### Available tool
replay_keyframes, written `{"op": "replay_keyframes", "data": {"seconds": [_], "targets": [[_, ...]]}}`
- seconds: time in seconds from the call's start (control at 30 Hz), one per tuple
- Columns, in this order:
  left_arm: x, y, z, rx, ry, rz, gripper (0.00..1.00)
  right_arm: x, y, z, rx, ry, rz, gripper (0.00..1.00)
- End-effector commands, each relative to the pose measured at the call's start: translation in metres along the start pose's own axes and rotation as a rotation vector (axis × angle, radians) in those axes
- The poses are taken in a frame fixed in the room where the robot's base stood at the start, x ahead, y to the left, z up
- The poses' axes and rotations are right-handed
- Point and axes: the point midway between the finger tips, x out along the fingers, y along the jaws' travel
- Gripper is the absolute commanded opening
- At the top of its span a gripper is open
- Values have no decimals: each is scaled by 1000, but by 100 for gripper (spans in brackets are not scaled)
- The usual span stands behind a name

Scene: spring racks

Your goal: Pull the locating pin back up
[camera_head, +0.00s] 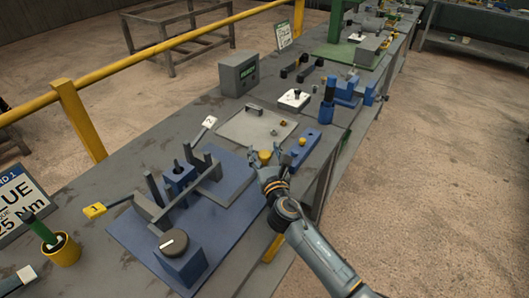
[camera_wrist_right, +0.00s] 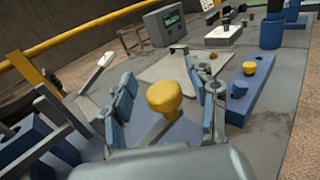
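A yellow round knob (camera_head: 265,156), which looks like the head of the locating pin, shows between the fingers of my right gripper (camera_head: 264,160). In the right wrist view the yellow knob (camera_wrist_right: 165,97) sits between the two spread fingers, with gaps visible on both sides. My right gripper (camera_wrist_right: 165,100) is open there. What lies below the knob is largely hidden, so I cannot tell how high the pin stands. The blue fixture plate (camera_head: 122,238) with its grey bar and posts lies just left of the gripper.
A blue block (camera_head: 308,147) with another yellow knob (camera_head: 302,141) stands to the right. A grey plate (camera_head: 240,128) lies behind the gripper. A grey display box (camera_head: 238,74), a black dial (camera_head: 173,242) and a blue post tool (camera_head: 327,105) are also on the bench.

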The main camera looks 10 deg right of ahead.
Motion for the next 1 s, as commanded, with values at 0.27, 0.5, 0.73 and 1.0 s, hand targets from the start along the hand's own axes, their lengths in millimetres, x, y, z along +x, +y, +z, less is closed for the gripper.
{"op": "replay_keyframes", "data": {"seconds": [0.27, 0.5, 0.73, 1.0], "targets": [[0, -3, 0, 0, 0, -3, 83, -3, 0, -3, 0, 5, 0, 59], [0, -2, 0, 0, 1, -2, 83, -38, 0, -4, 0, 7, 2, 59], [0, -1, -1, 0, 1, -1, 83, -88, 0, -3, 0, 5, 1, 59], [0, -1, -1, 0, 1, -1, 83, -119, 0, -1, 1, 3, 0, 59]]}}
